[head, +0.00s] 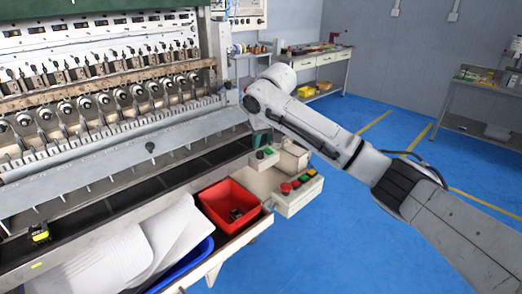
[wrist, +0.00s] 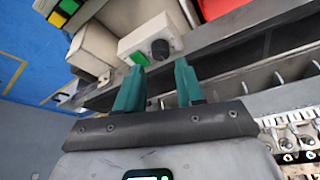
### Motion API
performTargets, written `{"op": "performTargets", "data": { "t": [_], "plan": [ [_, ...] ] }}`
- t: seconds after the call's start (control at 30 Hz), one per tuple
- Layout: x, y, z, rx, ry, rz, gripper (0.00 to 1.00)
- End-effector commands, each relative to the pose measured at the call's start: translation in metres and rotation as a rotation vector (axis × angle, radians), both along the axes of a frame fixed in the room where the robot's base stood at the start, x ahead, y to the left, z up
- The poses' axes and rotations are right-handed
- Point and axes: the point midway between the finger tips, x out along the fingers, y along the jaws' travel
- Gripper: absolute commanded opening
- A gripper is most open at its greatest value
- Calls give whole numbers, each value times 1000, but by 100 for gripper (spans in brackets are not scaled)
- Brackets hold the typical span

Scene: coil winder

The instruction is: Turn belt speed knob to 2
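The black round knob (wrist: 160,48) sits on a small light grey control box (wrist: 150,36), beside a green button (wrist: 139,58). Its scale and pointer are too small to read. My gripper (wrist: 158,76) has two teal fingers spread apart, with nothing between them. The knob shows just past the fingertips, between them in the wrist view, and I see no contact. In the head view, the same small box (head: 264,160) stands at the right end of the machine's belt, and my gripper (head: 261,138) is just above it, partly hidden behind my arm.
A larger control box with red and green buttons (head: 298,194) stands just in front. A red bin (head: 231,205) is to its left, with white sheets (head: 150,245) further left. The long winding machine (head: 110,100) fills the left. Blue floor (head: 340,230) is open on the right.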

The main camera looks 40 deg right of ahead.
Motion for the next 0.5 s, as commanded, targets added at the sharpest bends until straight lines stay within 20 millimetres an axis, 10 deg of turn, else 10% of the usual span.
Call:
{"op": "performTargets", "data": {
  "t": [0.5],
  "plan": [
    [19, -6, -47, -1, -2, 1, 38]
  ]
}}
